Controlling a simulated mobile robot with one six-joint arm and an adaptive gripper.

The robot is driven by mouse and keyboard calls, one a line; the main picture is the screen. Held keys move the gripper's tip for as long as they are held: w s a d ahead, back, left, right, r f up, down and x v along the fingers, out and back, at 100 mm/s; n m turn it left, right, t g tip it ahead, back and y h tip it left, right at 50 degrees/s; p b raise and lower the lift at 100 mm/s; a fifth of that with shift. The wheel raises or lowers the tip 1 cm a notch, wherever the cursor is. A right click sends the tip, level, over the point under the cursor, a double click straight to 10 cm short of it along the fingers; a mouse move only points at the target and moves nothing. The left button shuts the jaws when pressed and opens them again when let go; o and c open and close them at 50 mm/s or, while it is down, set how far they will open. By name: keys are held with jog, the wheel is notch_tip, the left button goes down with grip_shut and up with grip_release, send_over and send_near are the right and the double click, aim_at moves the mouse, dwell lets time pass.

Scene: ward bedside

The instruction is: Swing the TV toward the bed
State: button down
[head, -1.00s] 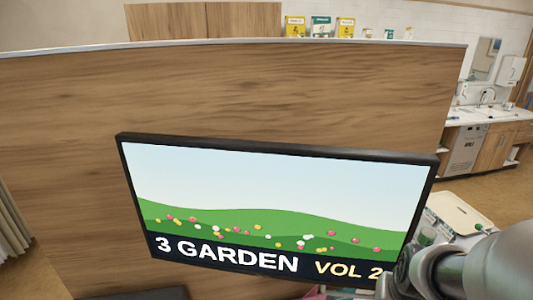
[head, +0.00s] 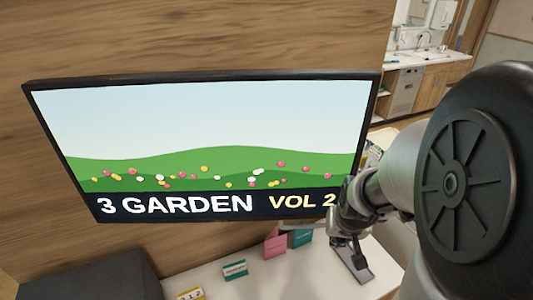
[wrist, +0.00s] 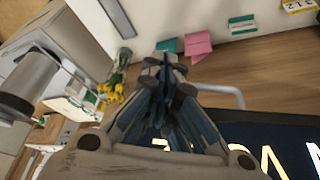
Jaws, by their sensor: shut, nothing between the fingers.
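The wall-side TV (head: 210,140) shows a garden picture with "3 GARDEN VOL 2" and faces my head camera in front of a wood panel. My gripper (head: 345,218) is at its lower right corner, partly hidden by my arm. In the wrist view the shut, empty fingers (wrist: 163,70) are beside the TV's dark edge (wrist: 285,135). A thin pale bar (wrist: 222,89) sticks out from that edge, just right of the fingers. Whether they touch the bar or TV is unclear. No bed can be made out.
Below the TV is a white surface (head: 235,290) with a pink card (head: 275,242), a green-and-white box (head: 235,270) and a number card (head: 190,294). A dark grey block (head: 90,275) is at lower left. Yellow flowers (wrist: 113,88) stand near the fingers. A sink counter (head: 425,58) is behind.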

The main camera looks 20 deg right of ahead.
jog(key=w, duration=0.1)
jog(key=w+d+f, duration=0.1)
jog(key=w+d, duration=0.1)
jog(key=w, duration=0.1)
jog(key=shift+w+d+f, duration=0.1)
jog(key=shift+d+f, duration=0.05)
jog(key=shift+f, duration=0.2)
